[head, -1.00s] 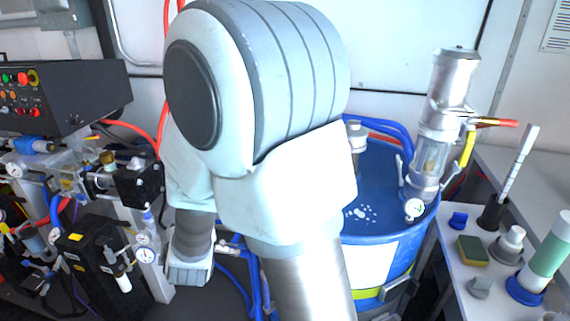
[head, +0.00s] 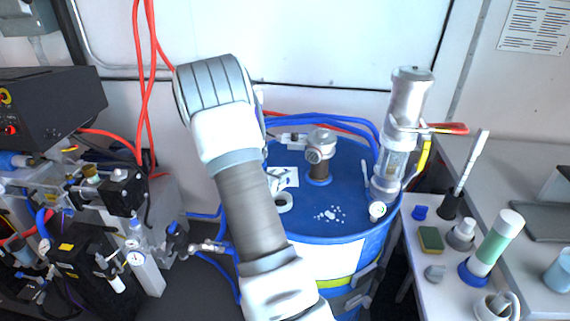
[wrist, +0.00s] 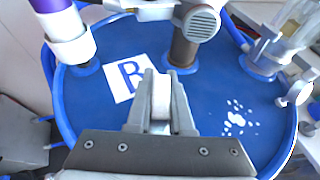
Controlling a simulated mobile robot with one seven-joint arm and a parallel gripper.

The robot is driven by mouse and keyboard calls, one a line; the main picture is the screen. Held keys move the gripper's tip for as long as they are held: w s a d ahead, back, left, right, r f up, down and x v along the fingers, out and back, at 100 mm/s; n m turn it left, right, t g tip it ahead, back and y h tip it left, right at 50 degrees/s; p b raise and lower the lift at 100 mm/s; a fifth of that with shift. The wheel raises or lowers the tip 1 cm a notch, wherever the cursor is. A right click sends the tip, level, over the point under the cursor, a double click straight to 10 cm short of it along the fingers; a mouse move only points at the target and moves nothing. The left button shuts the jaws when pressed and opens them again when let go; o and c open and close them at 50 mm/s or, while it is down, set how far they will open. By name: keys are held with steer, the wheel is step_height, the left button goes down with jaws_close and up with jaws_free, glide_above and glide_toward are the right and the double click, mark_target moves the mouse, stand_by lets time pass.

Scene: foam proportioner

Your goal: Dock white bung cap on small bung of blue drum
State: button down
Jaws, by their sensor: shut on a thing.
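In the wrist view my gripper (wrist: 160,97) is shut on the white bung cap (wrist: 160,92), a small pale piece showing between the two grey fingers. Both are over the top of the blue drum (wrist: 95,105), right of a white label marked B (wrist: 127,76). I cannot tell the cap's height above the drum top. The small bung is not distinguishable; the fingers and cap may cover it. In the head view the drum (head: 345,195) is behind my arm, which hides most of the gripper. A white ring-like piece (head: 284,201) shows beside the arm, unclear what it is.
A metal fitting (head: 320,150) and a tall clear-bodied pump (head: 396,140) rise from the drum top. A purple-and-white cylinder (wrist: 65,28) stands at its left. A side bench (head: 415,235) with small items is at the right; machinery (head: 110,190) is at the left.

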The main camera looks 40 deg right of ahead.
steer(key=shift+s+d+f, duration=0.1)
steer(key=shift+s+d, duration=0.15)
steer(key=shift+d, duration=0.3)
steer(key=shift+a+f+b, duration=0.1)
steer(key=shift+f+b, duration=1.5)
steer(key=shift+f, duration=1.2)
steer(key=shift+g+b, duration=0.3)
steer(key=shift+b, duration=0.35)
steer(key=shift+f+b, duration=0.55)
steer(key=shift+b, duration=0.05)
steer(key=c, duration=1.1)
jaws_free()
steer(key=shift+p+v, duration=1.2)
steer(key=shift+v, duration=4.4)
steer(key=shift+f, duration=0.15)
